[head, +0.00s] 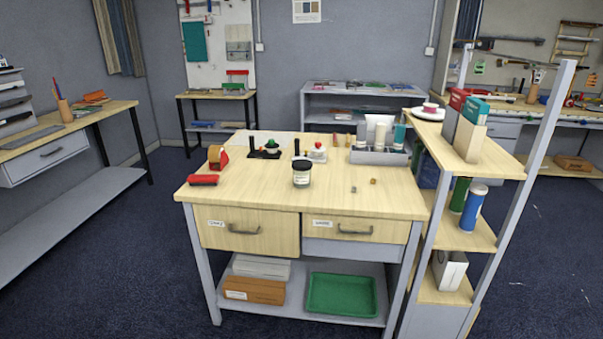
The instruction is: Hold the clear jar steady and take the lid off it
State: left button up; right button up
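The clear jar (301,179) stands upright on the wooden tabletop of the workbench, near the front middle. It has a pale label on its side. A dark lid (302,165) sits on top of the jar. Neither of my grippers is in the head view, and nothing is touching the jar.
The workbench top (250,193) is clear around the jar. A red tool (203,180) and a tape dispenser (218,157) lie to the left. A grey tray (379,157) with tubes and bottles stands at the back right. A wooden shelf (458,234) rises beside the bench on the right.

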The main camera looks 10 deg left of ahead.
aim_at(300, 180)
jog(key=i+j+z, duration=0.2)
jog(key=z, duration=0.25)
jog(key=i+j+z, duration=0.15)
jog(key=j+z, duration=0.3)
jog(key=i+j+z, duration=0.1)
jog(key=j, duration=0.3)
jog(key=i+j+z, duration=0.1)
jog(key=j, duration=0.35)
jog(key=i+j, duration=0.1)
jog(key=j, duration=0.3)
jog(key=i+j, duration=0.1)
jog(key=j, duration=0.35)
jog(key=i+j, duration=0.1)
jog(key=j, duration=0.3)
jog(key=j+z, duration=0.1)
jog(key=j, duration=0.3)
jog(key=i, duration=0.05)
